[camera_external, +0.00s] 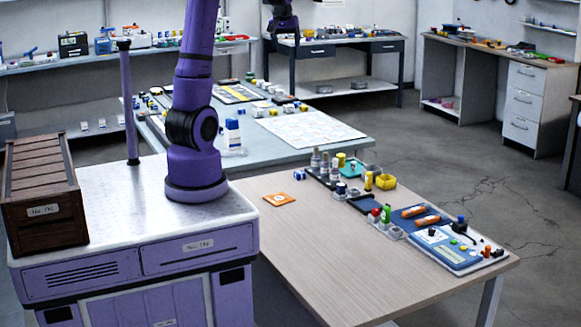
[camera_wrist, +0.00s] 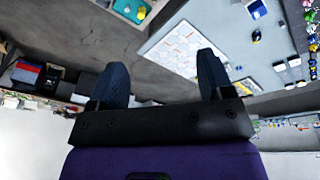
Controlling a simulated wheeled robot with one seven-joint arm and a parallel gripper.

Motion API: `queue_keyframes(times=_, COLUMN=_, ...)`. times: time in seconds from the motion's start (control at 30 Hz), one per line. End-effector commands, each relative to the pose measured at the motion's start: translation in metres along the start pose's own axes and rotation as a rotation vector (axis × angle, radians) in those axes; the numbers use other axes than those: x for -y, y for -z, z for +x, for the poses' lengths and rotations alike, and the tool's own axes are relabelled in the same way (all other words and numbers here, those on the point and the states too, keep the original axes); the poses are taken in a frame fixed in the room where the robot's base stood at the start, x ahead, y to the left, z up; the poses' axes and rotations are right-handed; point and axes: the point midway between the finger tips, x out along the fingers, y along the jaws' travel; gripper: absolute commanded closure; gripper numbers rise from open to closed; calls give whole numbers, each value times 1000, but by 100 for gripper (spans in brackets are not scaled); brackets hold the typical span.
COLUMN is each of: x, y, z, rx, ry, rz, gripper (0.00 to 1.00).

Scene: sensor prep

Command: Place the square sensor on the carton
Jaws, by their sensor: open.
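My gripper (camera_wrist: 160,72) is open and empty in the wrist view, its two dark fingers wide apart. In the external view it (camera_external: 283,32) hangs high at the top edge, well above the tables. A flat orange square piece with a pale round mark (camera_external: 279,199) lies alone near the left of the wooden table; it may be the square sensor, but I cannot tell surely. No thing can be clearly told as the carton. My gripper touches none of these things.
The wooden table (camera_external: 300,240) has bare room at its front and left. Bottles, a yellow bin (camera_external: 386,181), trays and a blue-white board (camera_external: 445,250) crowd its far and right side. A grey table with a patterned sheet (camera_external: 310,128) stands behind. A slatted wooden crate (camera_external: 43,211) is at left.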

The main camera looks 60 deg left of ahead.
Motion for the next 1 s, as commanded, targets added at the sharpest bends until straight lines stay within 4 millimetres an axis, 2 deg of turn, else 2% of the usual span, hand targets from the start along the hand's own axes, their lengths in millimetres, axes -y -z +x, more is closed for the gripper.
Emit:
queue_keyframes(times=0.03, x=-12, y=-22, z=-15, rx=-13, ry=-12, rz=48, gripper=26)
queue_keyframes(times=0.2, x=-38, y=-92, z=-50, rx=-49, ry=-47, rz=199, gripper=26)
queue_keyframes(times=0.4, x=-51, y=-176, z=-78, rx=-94, ry=-89, rz=378, gripper=26)
queue_keyframes(times=0.6, x=-45, y=-258, z=-92, rx=-138, ry=-133, rz=557, gripper=26)
queue_keyframes(times=0.8, x=-27, y=-327, z=-91, rx=-184, ry=-176, rz=719, gripper=26)
queue_keyframes(times=0.9, x=-18, y=-350, z=-86, rx=-200, ry=-191, rz=779, gripper=26)
queue_keyframes(times=1.0, x=-11, y=-365, z=-83, rx=-212, ry=-201, rz=818, gripper=26)
